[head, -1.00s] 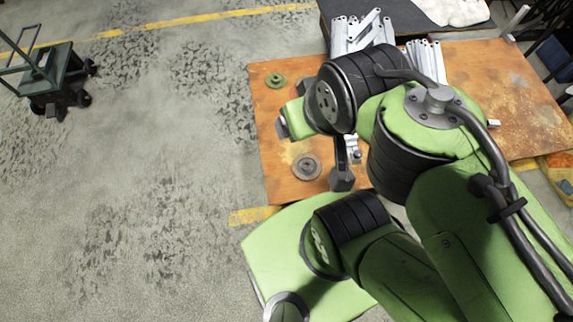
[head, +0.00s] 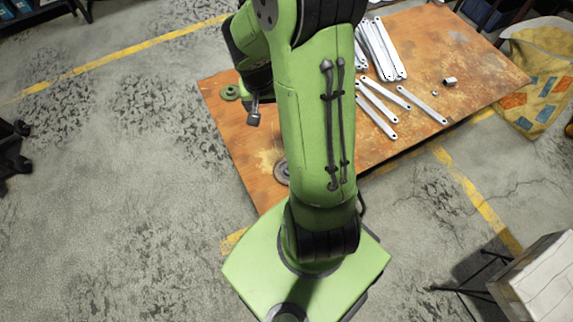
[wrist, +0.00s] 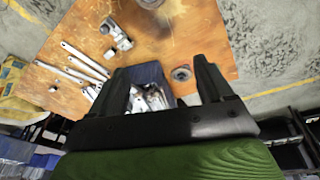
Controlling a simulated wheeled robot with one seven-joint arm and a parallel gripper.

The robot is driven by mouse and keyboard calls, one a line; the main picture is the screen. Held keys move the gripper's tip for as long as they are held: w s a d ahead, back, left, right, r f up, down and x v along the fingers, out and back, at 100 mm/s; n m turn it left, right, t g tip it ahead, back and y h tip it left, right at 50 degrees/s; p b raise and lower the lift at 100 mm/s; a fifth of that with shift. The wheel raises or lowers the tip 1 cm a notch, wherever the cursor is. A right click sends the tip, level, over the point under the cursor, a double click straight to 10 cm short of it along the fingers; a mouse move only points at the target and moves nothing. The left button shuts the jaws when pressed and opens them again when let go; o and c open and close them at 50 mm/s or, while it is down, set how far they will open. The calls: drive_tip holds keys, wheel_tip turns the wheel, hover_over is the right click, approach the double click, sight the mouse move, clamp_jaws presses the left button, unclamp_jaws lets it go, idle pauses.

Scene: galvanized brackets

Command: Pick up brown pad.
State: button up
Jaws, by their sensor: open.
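A round grey-brown pad (head: 283,172) lies near the front left of the rusty orange table, partly hidden by my arm in the head view. A round disc at the top edge of the wrist view (wrist: 150,3) looks like the same pad, cut off by the frame. A second, greenish round disc (head: 230,92) lies near the table's left edge; a small disc by the right finger in the wrist view (wrist: 182,73) may be this one. My gripper (wrist: 160,68) is open and empty above the table, with nothing between its fingers.
White metal strips (head: 378,105) lie across the table (head: 440,40). A blue bin (wrist: 150,75) of metal parts shows beyond my fingers. A metal fitting (wrist: 115,35) lies nearby. A yellow patterned cloth (head: 540,75) is at right, a white box (head: 545,285) at lower right. Floor at left is clear.

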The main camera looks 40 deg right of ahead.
drive_tip(key=s+d+f+m+b, duration=0.1)
drive_tip(key=f+b, duration=0.2)
drive_tip(key=f, duration=1)
drive_tip(key=s+d+f+m+y+b, duration=0.1)
drive_tip(key=d+f+m+b, duration=0.1)
drive_tip(key=f, duration=1.1)
drive_tip(key=s+d+f+m+g+y+b, duration=0.1)
drive_tip(key=f+b, duration=0.4)
drive_tip(key=f, duration=0.8)
drive_tip(key=shift+d+f+m, duration=0.3)
drive_tip(key=shift+d+m, duration=0.3)
drive_tip(key=shift+d, duration=0.05)
drive_tip(key=shift+r, duration=0.1)
drive_tip(key=c, duration=1.2)
drive_tip(key=shift+r, duration=0.1)
wheel_tip(320, 180, up, 10)
drive_tip(key=p, duration=0.4)
